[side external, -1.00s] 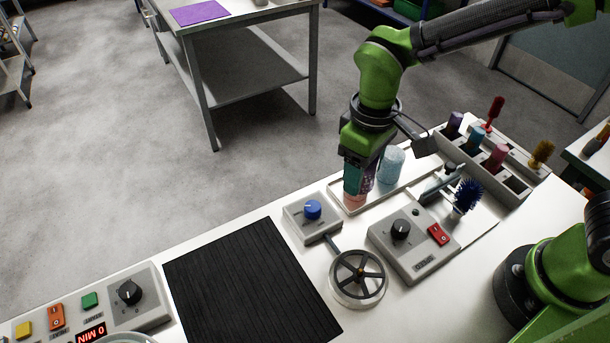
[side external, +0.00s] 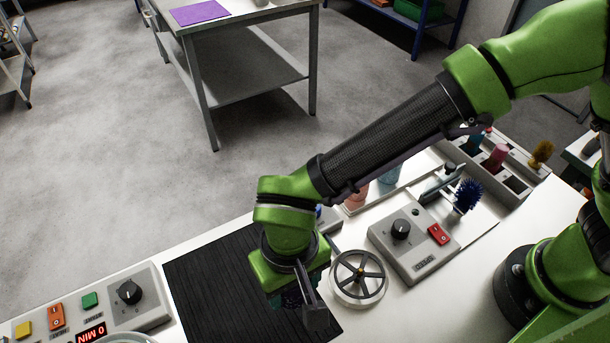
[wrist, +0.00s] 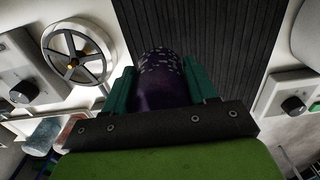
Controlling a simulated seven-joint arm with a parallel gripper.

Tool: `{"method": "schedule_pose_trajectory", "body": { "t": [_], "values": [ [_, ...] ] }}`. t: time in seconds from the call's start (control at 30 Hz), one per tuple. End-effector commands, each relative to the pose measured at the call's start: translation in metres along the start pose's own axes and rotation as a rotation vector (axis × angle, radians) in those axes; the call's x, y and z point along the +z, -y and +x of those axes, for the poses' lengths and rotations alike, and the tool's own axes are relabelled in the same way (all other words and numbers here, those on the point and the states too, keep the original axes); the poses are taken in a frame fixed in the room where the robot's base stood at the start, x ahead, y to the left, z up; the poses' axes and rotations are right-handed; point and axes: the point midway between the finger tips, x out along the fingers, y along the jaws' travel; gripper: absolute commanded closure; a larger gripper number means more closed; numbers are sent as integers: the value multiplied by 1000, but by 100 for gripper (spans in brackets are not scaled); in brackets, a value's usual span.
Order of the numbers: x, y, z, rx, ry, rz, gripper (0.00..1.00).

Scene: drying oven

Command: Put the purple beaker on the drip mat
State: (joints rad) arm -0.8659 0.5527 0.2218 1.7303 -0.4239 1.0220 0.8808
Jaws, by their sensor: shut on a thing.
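The purple beaker (wrist: 160,85), dark with pale speckles, is between the teal fingers of my gripper (wrist: 160,72) in the wrist view. My gripper (side external: 290,298) is shut on it. In the side view the gripper is over the right part of the drip mat (side external: 210,275), a black ribbed mat on the white bench. The mat also shows beyond the beaker in the wrist view (wrist: 205,30). The beaker is mostly hidden by the gripper in the side view, and I cannot tell whether its base touches the mat.
A handwheel (side external: 359,277) stands just right of the mat, near a grey box with a black knob (side external: 401,229). A control panel (side external: 150,300) is left of the mat. A pink beaker (side external: 356,197) and a light blue beaker (side external: 390,174) stand behind my arm.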

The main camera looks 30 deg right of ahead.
Motion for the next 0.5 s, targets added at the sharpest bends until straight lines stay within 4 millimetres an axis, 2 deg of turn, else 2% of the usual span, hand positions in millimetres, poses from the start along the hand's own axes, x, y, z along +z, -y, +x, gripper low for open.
{"method": "schedule_pose_trajectory", "body": {
  "t": [0.1,0.3,0.5],
  "values": [
    [-15,26,4,0,1,-1,72],
    [-36,61,8,1,1,-1,72],
    [-47,78,9,1,0,-2,72]
  ]
}}
